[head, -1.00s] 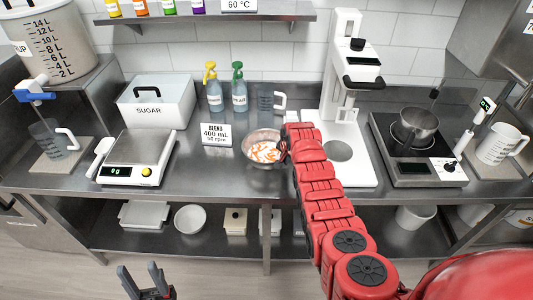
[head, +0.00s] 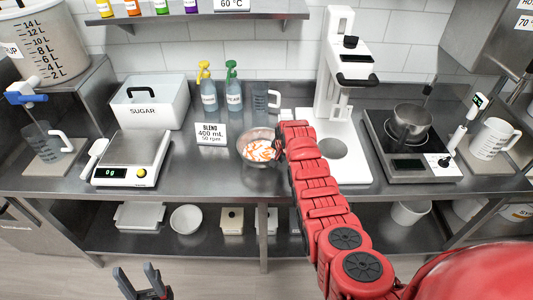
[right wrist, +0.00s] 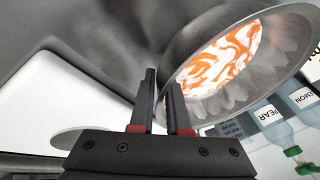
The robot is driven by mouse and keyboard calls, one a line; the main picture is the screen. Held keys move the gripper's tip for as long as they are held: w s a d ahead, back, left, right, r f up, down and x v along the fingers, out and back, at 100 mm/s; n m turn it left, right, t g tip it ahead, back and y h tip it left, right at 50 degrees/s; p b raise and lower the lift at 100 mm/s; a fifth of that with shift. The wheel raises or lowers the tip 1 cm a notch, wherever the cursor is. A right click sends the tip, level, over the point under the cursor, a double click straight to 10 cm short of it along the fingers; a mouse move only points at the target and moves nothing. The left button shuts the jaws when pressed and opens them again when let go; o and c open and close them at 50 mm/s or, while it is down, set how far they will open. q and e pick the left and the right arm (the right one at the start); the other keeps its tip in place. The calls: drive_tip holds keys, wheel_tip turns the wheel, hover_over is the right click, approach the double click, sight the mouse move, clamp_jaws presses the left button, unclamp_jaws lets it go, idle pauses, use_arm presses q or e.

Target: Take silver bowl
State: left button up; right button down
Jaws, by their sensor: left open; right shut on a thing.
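The silver bowl (head: 243,158) stands on the steel counter with orange-and-white swirled contents inside. In the right wrist view the bowl (right wrist: 292,72) fills the upper right. My right gripper (right wrist: 163,82) is shut on the bowl's rim, one finger on each side of the wall. In the head view my right gripper (head: 281,145) is at the bowl's right edge, mostly hidden by my red arm. Whether the bowl is clear of the counter, I cannot tell. My left gripper (head: 142,282) is open and empty, low in front of the counter.
The white depositor stand (head: 345,155) is to the right, then a hotplate with a pot (head: 411,120). A scale (head: 131,160) sits left.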

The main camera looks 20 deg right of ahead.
drive_tip(key=shift+w+r+b, duration=0.1)
drive_tip(key=shift+r+b, duration=0.5)
drive_tip(key=shift+b, duration=0.05)
drive_tip(key=shift+s+d+r+b, duration=0.1)
drive_tip(key=shift+s+r+b, duration=0.05)
drive_tip(key=shift+r+b, duration=0.4)
drive_tip(key=shift+s+d+r+b, duration=0.1)
drive_tip(key=shift+r+b, duration=0.2)
drive_tip(key=shift+r, duration=0.3)
drive_tip(key=s+d+p, duration=0.1)
drive_tip(key=s+d, duration=0.1)
drive_tip(key=s, duration=0.5)
drive_tip(key=s+d+r+p, duration=0.1)
drive_tip(key=s+d, duration=0.1)
drive_tip(key=s, duration=0.6)
drive_tip(key=shift+r, duration=0.3)
drive_tip(key=c, duration=1.6)
unclamp_jaws()
